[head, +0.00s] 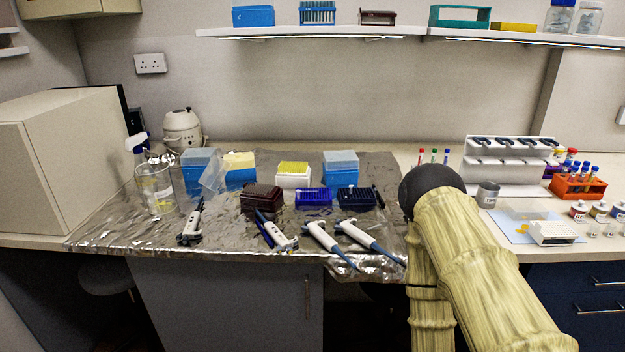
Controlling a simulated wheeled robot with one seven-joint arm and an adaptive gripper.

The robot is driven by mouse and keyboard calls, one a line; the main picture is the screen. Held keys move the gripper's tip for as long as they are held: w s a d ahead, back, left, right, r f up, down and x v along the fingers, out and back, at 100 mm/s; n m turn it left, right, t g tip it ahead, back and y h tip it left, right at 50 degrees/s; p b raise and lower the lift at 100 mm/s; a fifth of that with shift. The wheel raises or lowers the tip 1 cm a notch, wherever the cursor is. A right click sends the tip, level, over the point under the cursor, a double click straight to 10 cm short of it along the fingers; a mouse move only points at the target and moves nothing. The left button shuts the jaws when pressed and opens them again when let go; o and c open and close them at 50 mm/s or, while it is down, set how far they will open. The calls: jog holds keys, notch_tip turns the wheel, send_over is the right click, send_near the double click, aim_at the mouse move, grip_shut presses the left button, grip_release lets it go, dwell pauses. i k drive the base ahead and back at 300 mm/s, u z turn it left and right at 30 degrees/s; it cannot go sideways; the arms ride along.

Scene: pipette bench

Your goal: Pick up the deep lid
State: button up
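I cannot tell for certain which thing is the deep lid. A loose clear, box-shaped cover (214,176) stands tilted beside a blue tip box (193,182) at the left of the foil-covered bench. Pale translucent lids sit on that blue box and on another blue tip box (341,173) further right. The yellow-topped blue box (240,172) stands just right of the clear cover. My arm rises from the lower right to a dark rounded joint. My gripper is not visible, so its state and any hold are hidden.
Several pipettes lie along the front of the foil (230,235). Dark and blue tube racks (313,196) stand behind them. A glass beaker (156,190) is left of the clear cover. A white pipette stand (505,165) and orange rack (578,188) are at right.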

aim_at(522, 208)
jog(key=z, duration=0.45)
jog(key=k, duration=1.15)
jog(key=z, duration=1.5)
jog(key=i, duration=1.85)
jog(key=u, duration=1.25)
jog(key=i, duration=0.5)
jog(key=u, duration=0.45)
